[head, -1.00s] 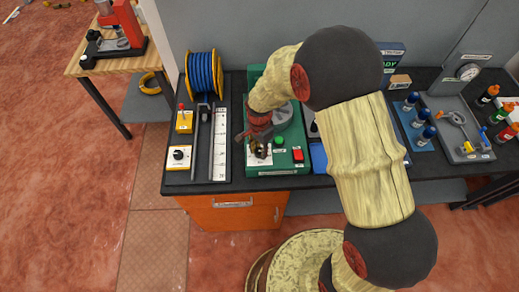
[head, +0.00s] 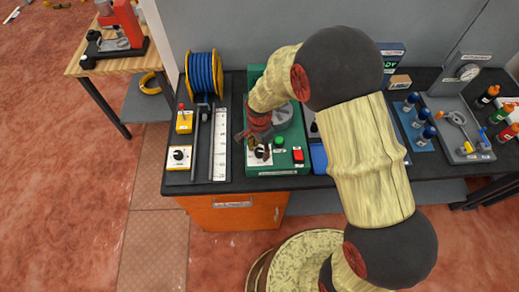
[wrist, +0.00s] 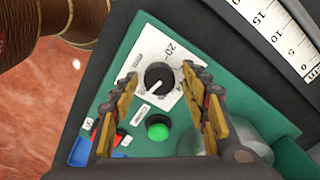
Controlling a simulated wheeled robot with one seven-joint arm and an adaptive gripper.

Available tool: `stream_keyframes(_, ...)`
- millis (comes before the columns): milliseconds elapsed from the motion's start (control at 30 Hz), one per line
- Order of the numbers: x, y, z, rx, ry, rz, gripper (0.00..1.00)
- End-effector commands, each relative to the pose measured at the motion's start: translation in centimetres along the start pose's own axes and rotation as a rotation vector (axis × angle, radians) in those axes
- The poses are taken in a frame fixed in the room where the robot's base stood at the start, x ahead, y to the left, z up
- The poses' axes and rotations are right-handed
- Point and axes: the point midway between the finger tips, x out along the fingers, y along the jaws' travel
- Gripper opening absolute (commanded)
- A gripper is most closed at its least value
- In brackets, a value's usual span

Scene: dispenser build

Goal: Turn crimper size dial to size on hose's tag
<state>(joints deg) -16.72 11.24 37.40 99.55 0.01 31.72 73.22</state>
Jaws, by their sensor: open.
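The crimper (head: 290,168) is a green machine on the dark bench, with my gripper (head: 262,150) over its front left. In the wrist view the size dial (wrist: 158,77) is a round black knob with a pale pointer line on a white printed plate (wrist: 150,50). My gripper (wrist: 160,95) is open, its two fingers on either side of the dial in the picture. I cannot tell whether the fingers touch the knob. Part of the plate's print is hidden by a finger. A hose tag cannot be made out.
A green button (wrist: 157,128) and a red button (head: 298,156) sit close to the dial. A blue hose reel (head: 203,72), a white ruler strip (head: 222,140) and a yellow box with a black knob (head: 179,156) stand to the left.

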Motion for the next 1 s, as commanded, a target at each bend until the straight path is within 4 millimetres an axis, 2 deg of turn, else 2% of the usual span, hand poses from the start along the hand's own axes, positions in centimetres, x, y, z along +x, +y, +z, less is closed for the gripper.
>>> stream_keyframes(233,0.0,0.1,0.0,0.000,0.000,0.001,0.46)
stream_keyframes(367,-0.7,0.0,0.0,0.000,0.000,-0.001,0.46)
stream_keyframes(467,-2.1,-0.1,0.0,0.000,0.001,-0.003,0.46)
stream_keyframes(800,-8.8,-0.1,0.0,0.000,0.001,-0.003,0.46)
stream_keyframes(1000,-11.3,-0.1,0.0,0.000,0.000,-0.001,0.46)
